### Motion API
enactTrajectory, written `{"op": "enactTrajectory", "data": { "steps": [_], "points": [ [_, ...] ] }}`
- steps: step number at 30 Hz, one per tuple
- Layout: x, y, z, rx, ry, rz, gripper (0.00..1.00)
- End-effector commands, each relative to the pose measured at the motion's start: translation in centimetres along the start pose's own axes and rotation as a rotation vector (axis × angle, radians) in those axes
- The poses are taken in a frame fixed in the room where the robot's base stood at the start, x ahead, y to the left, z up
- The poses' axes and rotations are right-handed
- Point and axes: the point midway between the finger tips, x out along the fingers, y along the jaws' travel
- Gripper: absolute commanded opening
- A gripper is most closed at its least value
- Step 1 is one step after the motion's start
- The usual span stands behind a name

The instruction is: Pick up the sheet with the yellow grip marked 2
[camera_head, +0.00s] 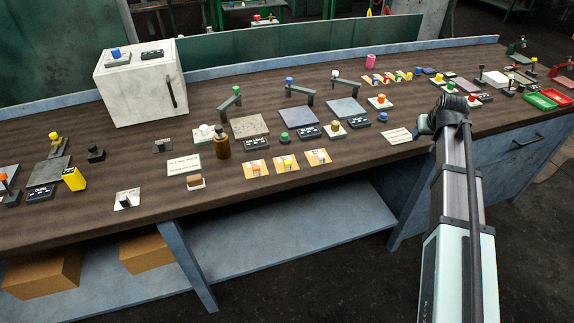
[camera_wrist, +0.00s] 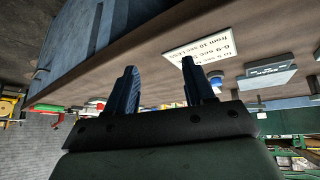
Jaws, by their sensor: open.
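A row of three small orange-yellow sheets lies near the front edge of the bench in the head view: the left sheet (camera_head: 248,172), the middle sheet (camera_head: 278,167) and the right sheet (camera_head: 310,160). Each bears a small grip. The middle grip (camera_head: 287,163) looks yellow, the others more orange; their marks are too small to read. My gripper shows in the wrist view (camera_wrist: 160,88), its two dark fingers apart with nothing between them. In the head view it is right of the sheets, near the bench's front edge, its fingertips not clear. The sheets are not in the wrist view.
A white text card (camera_head: 397,136) lies between the sheets and my gripper; it also shows in the wrist view (camera_wrist: 203,42). Bare wood lies right of the sheets.

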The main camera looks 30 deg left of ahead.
Motion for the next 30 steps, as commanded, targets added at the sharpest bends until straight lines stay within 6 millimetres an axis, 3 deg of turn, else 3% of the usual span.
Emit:
{"op": "enactTrajectory", "data": {
  "steps": [3, 10, 21, 27, 30],
  "points": [
    [-1.1, -5.1, -1.2, -0.035, -0.048, -0.042, 0.53],
    [-4.0, -15.8, -1.7, -0.107, -0.178, -0.117, 0.53],
    [-11.6, -32.0, 0.1, -0.242, -0.399, -0.186, 0.53],
    [-15.8, -38.2, 1.9, -0.307, -0.497, -0.192, 0.53],
    [-17.3, -40.0, 2.5, -0.327, -0.529, -0.190, 0.53]
  ]
}}
